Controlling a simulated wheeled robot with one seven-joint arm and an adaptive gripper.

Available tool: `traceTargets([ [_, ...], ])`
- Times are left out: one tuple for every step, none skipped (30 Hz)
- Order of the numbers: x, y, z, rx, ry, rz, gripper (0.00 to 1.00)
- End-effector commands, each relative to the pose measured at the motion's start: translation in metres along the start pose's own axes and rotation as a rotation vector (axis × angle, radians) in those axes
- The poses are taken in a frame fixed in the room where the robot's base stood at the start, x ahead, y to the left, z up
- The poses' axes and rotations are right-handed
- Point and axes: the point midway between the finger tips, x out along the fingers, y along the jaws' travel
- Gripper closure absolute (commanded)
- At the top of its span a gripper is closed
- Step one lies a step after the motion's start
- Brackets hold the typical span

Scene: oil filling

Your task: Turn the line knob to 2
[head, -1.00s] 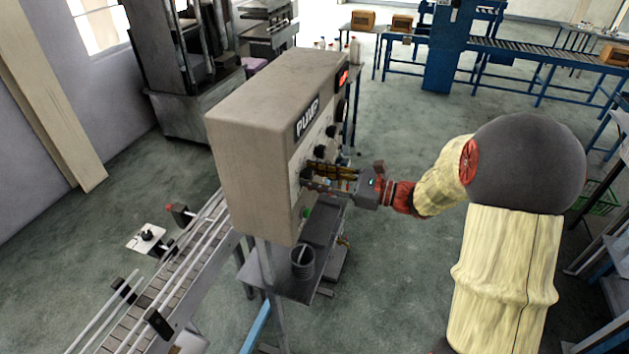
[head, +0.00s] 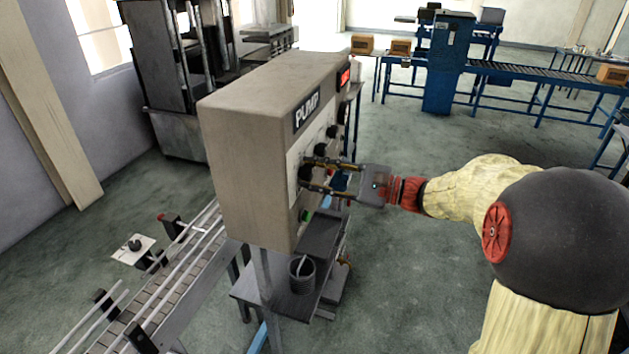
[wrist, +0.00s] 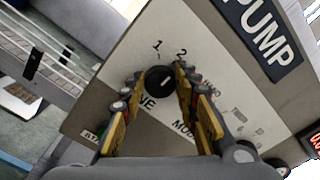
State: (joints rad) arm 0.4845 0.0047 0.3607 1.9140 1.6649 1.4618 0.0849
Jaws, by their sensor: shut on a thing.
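The line knob (wrist: 160,80) is a round black knob on the pale face of the pump control box (head: 245,130). The printed 1 and 2 stand above it in the wrist view, and its label below is partly hidden, with "NE" showing. My gripper (wrist: 160,76) has one yellow-and-black finger on each side of the knob and is shut on it. In the head view my gripper (head: 306,175) reaches the box face from the right, fingers one above the other. A faint light mark shows on the knob, but I cannot tell which number it points to.
More black knobs (head: 320,150) sit farther along the panel, beside my upper finger. A green button (head: 305,215) is below. A shelf with a dark container (head: 301,272) stands under the box. A conveyor (head: 165,290) runs at the lower left. Open floor lies to the right.

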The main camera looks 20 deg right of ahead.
Motion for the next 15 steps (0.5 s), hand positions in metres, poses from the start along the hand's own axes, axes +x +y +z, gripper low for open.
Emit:
traceTargets([
  [0.0001, 0.0010, -0.0006, -0.006, 0.000, 0.001, 0.95],
  [0.0001, 0.0010, -0.0005, -0.008, 0.000, 0.001, 0.95],
  [0.0001, 0.0009, -0.0004, -0.011, 0.000, 0.001, 0.95],
  [0.0001, 0.0008, -0.0003, -0.012, 0.000, 0.001, 0.95],
  [0.0001, 0.0007, -0.0002, -0.013, 0.000, 0.001, 0.95],
  [0.0001, 0.0006, -0.0001, -0.014, 0.000, 0.001, 0.95],
  [0.0001, 0.0006, -0.0001, -0.014, 0.000, 0.001, 0.95],
  [0.0001, 0.0005, 0.0000, -0.014, 0.000, 0.001, 0.95],
  [0.0001, 0.0004, 0.0001, -0.014, 0.000, 0.001, 0.95],
  [0.0001, 0.0004, 0.0001, -0.014, 0.000, 0.001, 0.95],
  [0.0001, 0.0004, 0.0001, -0.014, 0.000, 0.001, 0.95],
  [0.0001, 0.0004, 0.0000, -0.013, 0.000, 0.001, 0.95],
  [0.0001, 0.0004, 0.0001, -0.013, 0.000, 0.001, 0.95],
  [0.0001, 0.0004, 0.0000, -0.013, 0.000, 0.001, 0.95],
  [0.0001, 0.0004, 0.0000, -0.013, 0.000, 0.001, 0.68],
])
